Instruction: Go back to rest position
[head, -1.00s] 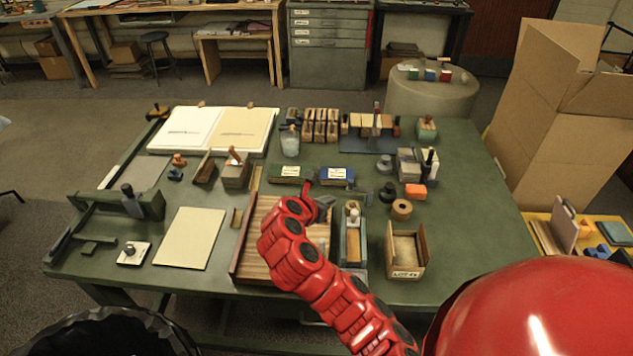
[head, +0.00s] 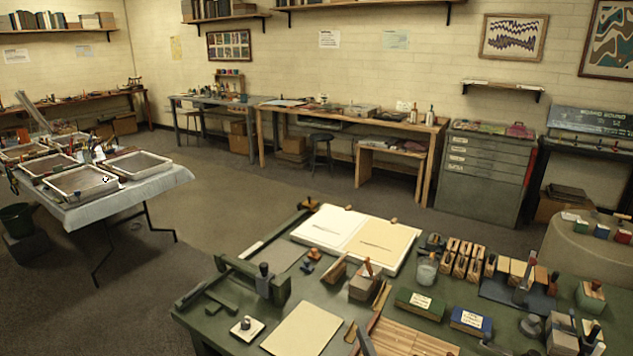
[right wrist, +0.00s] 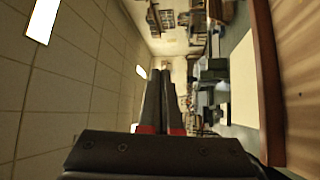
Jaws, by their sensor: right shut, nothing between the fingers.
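My right gripper (head: 364,341) shows only as dark grey fingertips at the bottom edge of the head view, by the left side of the slatted wooden tray (head: 415,342). In the right wrist view its two dark fingers (right wrist: 162,85) lie close together, shut, with nothing between them. The wrist picture is turned on its side. The tray's brown wall (right wrist: 262,75) and a cream sheet (right wrist: 243,85) are to the right of the fingers there. My left gripper is not in view.
The green workbench (head: 265,318) holds an open two-page board (head: 345,235), a glass jar (head: 426,270), a green box (head: 418,303) and a blue box (head: 470,322). A cloth-covered table (head: 150,186) with several trays stands left. Open floor (head: 225,215) lies between.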

